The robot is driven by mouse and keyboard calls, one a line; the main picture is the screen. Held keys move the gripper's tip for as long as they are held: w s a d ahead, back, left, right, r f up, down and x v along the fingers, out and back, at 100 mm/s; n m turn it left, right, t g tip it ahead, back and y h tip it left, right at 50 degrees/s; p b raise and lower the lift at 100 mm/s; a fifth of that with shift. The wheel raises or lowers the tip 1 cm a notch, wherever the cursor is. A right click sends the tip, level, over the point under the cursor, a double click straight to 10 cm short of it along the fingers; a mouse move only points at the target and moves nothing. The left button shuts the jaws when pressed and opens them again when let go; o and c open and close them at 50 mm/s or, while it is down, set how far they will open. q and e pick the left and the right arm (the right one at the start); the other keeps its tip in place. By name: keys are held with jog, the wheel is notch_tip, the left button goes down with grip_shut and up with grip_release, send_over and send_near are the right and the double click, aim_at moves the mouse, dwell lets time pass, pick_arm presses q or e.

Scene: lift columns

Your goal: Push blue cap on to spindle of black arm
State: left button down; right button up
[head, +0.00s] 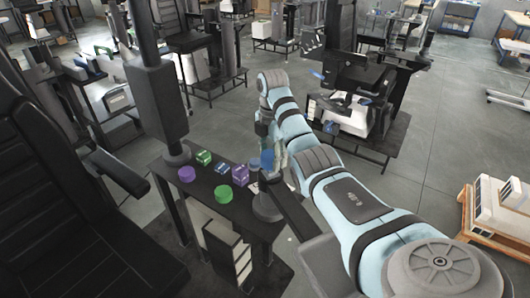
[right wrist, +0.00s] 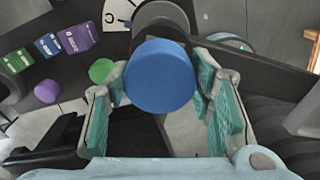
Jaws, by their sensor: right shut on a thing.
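The blue cap (right wrist: 160,76) sits between the fingertips of my right gripper (right wrist: 162,86) in the right wrist view, with a fingertip at each side. My right gripper (head: 268,148) is shut on the cap, which also shows as a small blue patch (head: 267,160) in the head view. A dark upright spindle (head: 267,206) stands just below the cap at the end of the black arm (head: 296,214). In the wrist view, a dark round part is behind the cap, which hides much of it. I cannot tell whether cap and spindle touch. My left gripper is out of view.
A dark bench (head: 190,203) holds a purple cap (head: 187,174), a green cap (head: 223,194) and small green, blue and purple boxes (head: 240,174). A black column (head: 160,85) rises at its back. A black chair (head: 65,215) fills the left. Open grey floor lies beyond the bench.

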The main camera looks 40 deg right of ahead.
jog(key=shift+s+a+f, duration=0.1)
jog(key=shift+s+f, duration=0.2)
jog(key=shift+f, duration=0.05)
jog(key=shift+f, duration=0.2)
dwell(0.5)
jog(key=shift+w+f, duration=0.15)
jog(key=shift+f, duration=0.15)
jog(key=shift+f, duration=0.25)
dwell(0.3)
jog(key=shift+f, duration=0.2)
jog(key=shift+f, duration=0.15)
dwell(1.4)
jog(key=o, duration=1.2)
jog(key=shift+o, duration=0.2)
jog(key=o, duration=0.5)
